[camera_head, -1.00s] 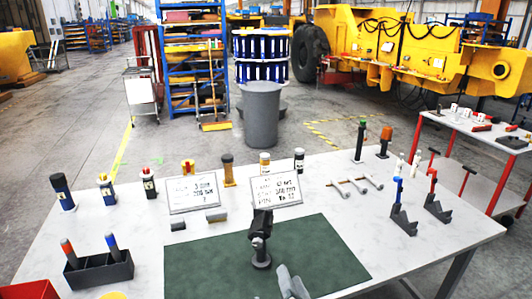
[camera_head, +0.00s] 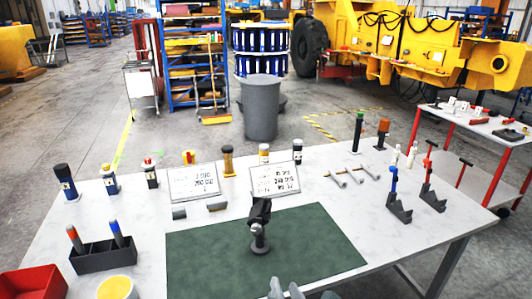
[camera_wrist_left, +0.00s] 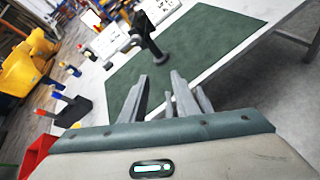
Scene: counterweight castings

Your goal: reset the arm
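My left gripper (camera_head: 284,290) shows at the bottom edge of the head view, in front of the green mat (camera_head: 215,265). In the left wrist view its two grey fingers (camera_wrist_left: 160,98) stand apart with nothing between them, so it is open and empty. The mat (camera_wrist_left: 205,30) and a black stand-like device (camera_wrist_left: 155,45) lie beyond the fingertips. In the head view this device (camera_head: 260,228) stands upright on the mat, apart from the gripper. My right gripper cannot be made out in either view.
A black holder with two markers (camera_head: 103,257), a red bin (camera_head: 35,285) and a yellow round container (camera_head: 117,288) are at the left. Two sign cards (camera_head: 194,182) and several bottles line the back. Black hook stands (camera_head: 398,208) are at the right. Most of the mat is clear.

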